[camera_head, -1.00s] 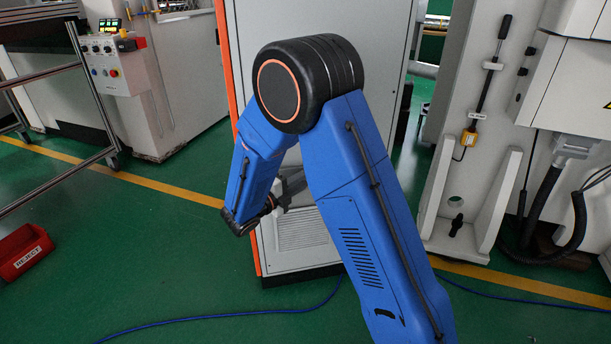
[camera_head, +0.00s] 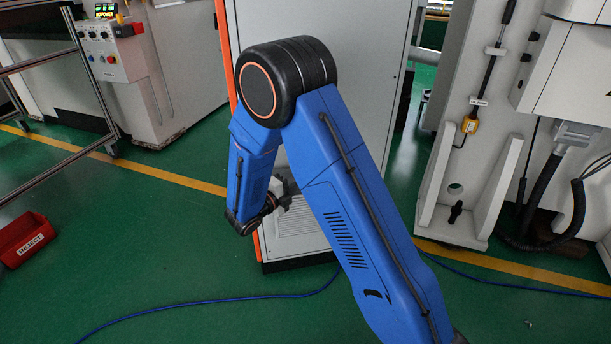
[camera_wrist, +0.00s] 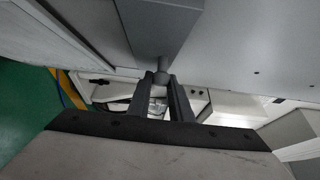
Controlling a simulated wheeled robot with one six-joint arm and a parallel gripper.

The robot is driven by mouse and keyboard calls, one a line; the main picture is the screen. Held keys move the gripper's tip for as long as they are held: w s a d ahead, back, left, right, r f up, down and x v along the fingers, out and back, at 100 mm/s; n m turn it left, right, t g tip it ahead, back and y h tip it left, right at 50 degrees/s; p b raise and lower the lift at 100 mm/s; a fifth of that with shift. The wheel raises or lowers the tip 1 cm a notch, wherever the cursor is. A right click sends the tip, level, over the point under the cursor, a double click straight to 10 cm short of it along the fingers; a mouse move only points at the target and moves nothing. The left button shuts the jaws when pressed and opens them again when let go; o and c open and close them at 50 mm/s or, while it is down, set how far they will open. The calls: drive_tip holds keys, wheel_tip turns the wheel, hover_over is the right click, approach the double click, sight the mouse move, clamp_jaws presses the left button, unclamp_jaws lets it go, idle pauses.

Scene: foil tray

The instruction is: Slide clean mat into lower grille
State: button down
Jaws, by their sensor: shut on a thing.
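My gripper (camera_wrist: 162,80) is shut on a short peg of a grey slab (camera_wrist: 158,28) in the wrist view. The slab is plain and flat-sided; I cannot tell for certain that it is the clean mat. In the head view my gripper (camera_head: 284,197) is small and partly hidden by my blue arm, in front of the white cabinet. The lower grille (camera_head: 300,232) is a slatted panel low on the cabinet face, partly covered by my arm. A pale slatted surface (camera_wrist: 42,40) also shows at the left of the wrist view, close to the slab.
The white cabinet (camera_head: 372,90) has an orange left edge and stands on the green floor. A blue cable (camera_head: 215,303) crosses the floor in front. A red reject bin (camera_head: 25,238) is at the left. A machine column (camera_head: 478,130) stands at the right.

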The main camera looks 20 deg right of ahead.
wheel_tip(320, 180, down, 8)
drive_tip(key=shift+r, duration=0.25)
idle(0.9)
drive_tip(key=c, duration=1.5)
unclamp_jaws()
